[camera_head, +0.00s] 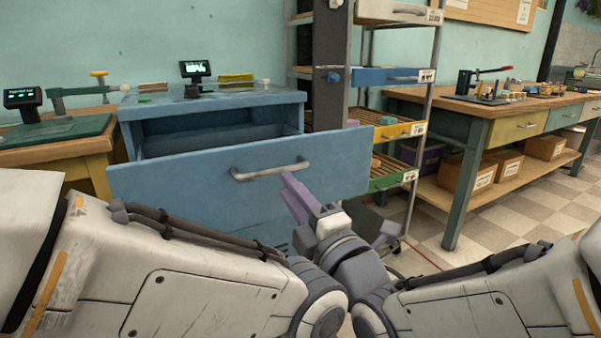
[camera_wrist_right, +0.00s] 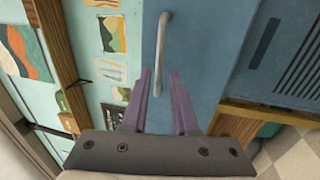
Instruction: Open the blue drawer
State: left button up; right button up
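The blue drawer (camera_head: 210,190) is pulled well out of the blue cabinet (camera_head: 280,98), and its dark inside shows behind the front panel. A curved metal handle (camera_head: 270,172) runs across the front. My right gripper (camera_head: 289,180), with purple fingers, is just below the right end of the handle. In the right wrist view the open fingers (camera_wrist_right: 161,72) have the near end of the handle (camera_wrist_right: 160,55) in line between them. I cannot tell whether they touch it. My left gripper cannot be made out behind the arm links.
A small screen (camera_head: 195,70) and a yellow stack (camera_head: 236,79) are on the cabinet top. A shelf rack (camera_head: 437,40) with coloured trays stands close at the right. A wooden workbench (camera_head: 470,108) is farther right, with boxes beneath. Checkered floor is free in front of the workbench.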

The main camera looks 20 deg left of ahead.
jog(key=shift+b+v, duration=1.35)
jog(key=shift+v, duration=0.65)
